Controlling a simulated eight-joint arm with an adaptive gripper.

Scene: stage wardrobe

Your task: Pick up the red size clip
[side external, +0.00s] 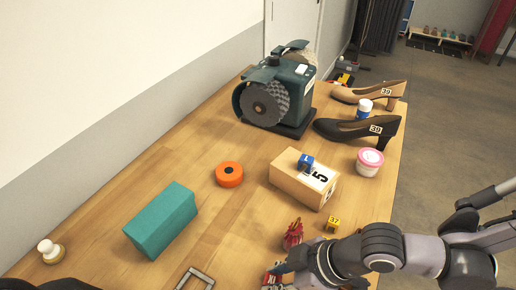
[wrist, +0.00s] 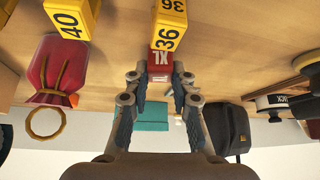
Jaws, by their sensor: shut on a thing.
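The red size clip (wrist: 159,62), marked XL in white, is between the fingertips of my gripper (wrist: 160,80) in the wrist view. The gripper is shut on it. The fingers cover part of its sides. In the side external view my gripper (side external: 282,274) is low over the front of the table, near the bottom edge. Some red shows at its fingers there, but the clip is too small and covered to make out.
A red pouch (side external: 293,234) stands close to my gripper, with a yellow cube (side external: 333,224) marked 37 nearby. Yellow blocks marked 40 (wrist: 70,18) and 36 (wrist: 168,25) are close by. A teal box (side external: 162,222) and a metal frame (side external: 195,278) lie left.

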